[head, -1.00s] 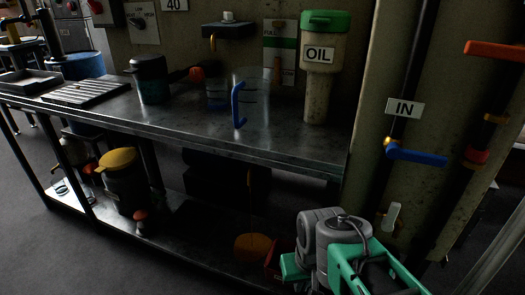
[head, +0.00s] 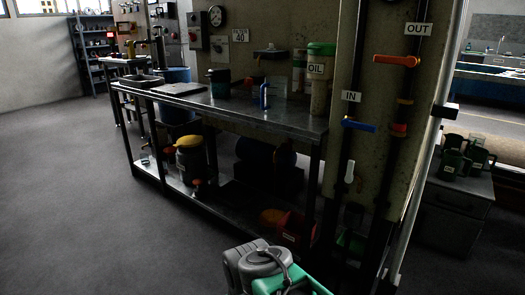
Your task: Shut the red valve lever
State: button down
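The red valve lever, orange-red in this light (head: 396,60), is on the dark vertical pipe (head: 396,155) under the OUT sign (head: 418,29), at the upper right of the head view. Its handle lies about level, crosswise to the pipe, and reaches left. A grey and green part of my arm shows at the bottom centre, well below and left of the lever and apart from it. My gripper's fingertips do not show.
A blue lever (head: 359,126) sits crosswise on the IN pipe to the left. A metal workbench (head: 250,113) with a lower shelf fills the middle. A cabinet (head: 450,212) with dark green jugs (head: 452,163) stands right. Open floor (head: 75,190) lies left.

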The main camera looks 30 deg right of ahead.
aim_at(289, 148)
jog(key=u, duration=0.35)
jog(key=i, duration=1.5)
jog(key=z, duration=0.25)
